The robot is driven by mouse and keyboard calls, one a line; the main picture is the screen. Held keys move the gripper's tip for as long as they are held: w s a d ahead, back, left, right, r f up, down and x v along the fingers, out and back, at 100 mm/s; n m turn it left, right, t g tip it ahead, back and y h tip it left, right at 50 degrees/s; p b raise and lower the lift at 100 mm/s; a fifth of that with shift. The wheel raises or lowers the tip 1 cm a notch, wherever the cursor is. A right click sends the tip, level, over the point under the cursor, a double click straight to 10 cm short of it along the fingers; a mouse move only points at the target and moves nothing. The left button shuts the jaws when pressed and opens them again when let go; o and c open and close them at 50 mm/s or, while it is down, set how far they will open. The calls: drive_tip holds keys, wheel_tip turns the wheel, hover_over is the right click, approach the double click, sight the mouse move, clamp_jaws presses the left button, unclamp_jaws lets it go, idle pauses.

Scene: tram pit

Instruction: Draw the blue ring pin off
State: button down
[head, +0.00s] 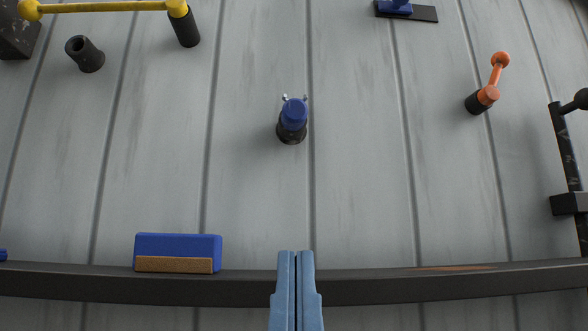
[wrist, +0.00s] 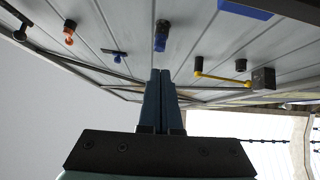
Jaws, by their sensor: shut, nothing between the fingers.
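A blue-headed pin (head: 293,113) sits in a short black socket (head: 291,133) on the grey panelled wall, in the middle of the head view. Small pale metal tips show beside its head; I cannot make out a ring clearly. It also shows at the top middle of the wrist view (wrist: 161,32), beyond my fingertips. My gripper (head: 296,254) is at the bottom middle of the head view, its two blue-grey fingers together and empty. It is apart from the pin and below it in that picture. The fingers also show in the wrist view (wrist: 161,74).
A dark rail (head: 420,285) crosses the bottom of the head view. A blue block with a brown edge (head: 178,248) is at its left. A yellow bar (head: 105,7), an empty black socket (head: 85,54), an orange lever (head: 494,80) and a blue piece on a dark plate (head: 424,13) surround the pin.

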drive_tip(key=c, duration=1.2)
unclamp_jaws()
drive_tip(key=shift+w+r+p, duration=0.1)
drive_tip(key=shift+r+p, duration=0.15)
drive_tip(key=shift+p, duration=0.1)
drive_tip(key=shift+c, duration=0.2)
drive_tip(key=o, duration=0.9)
drive_tip(key=w+r+p, duration=0.1)
drive_tip(key=p, duration=0.2)
drive_tip(key=w+r+g+p, duration=0.1)
drive_tip(key=r+p, duration=0.1)
drive_tip(key=p, duration=0.1)
drive_tip(key=w+r+g+p, duration=0.1)
drive_tip(key=w+p, duration=0.1)
drive_tip(key=p, duration=0.1)
drive_tip(key=shift+a+r+h, duration=0.15)
drive_tip(key=shift+a+h, duration=0.15)
drive_tip(key=shift+h, duration=0.1)
drive_tip(key=shift+c, duration=0.2)
drive_tip(key=n+g+h+p, duration=0.45)
drive_tip(key=g+p, duration=0.65)
drive_tip(key=p, duration=5.5)
approach(291, 105)
drive_tip(key=shift+n, duration=0.45)
drive_tip(key=p+x, duration=0.2)
drive_tip(key=x, duration=0.9)
drive_tip(key=shift+c, duration=0.3)
clamp_jaws()
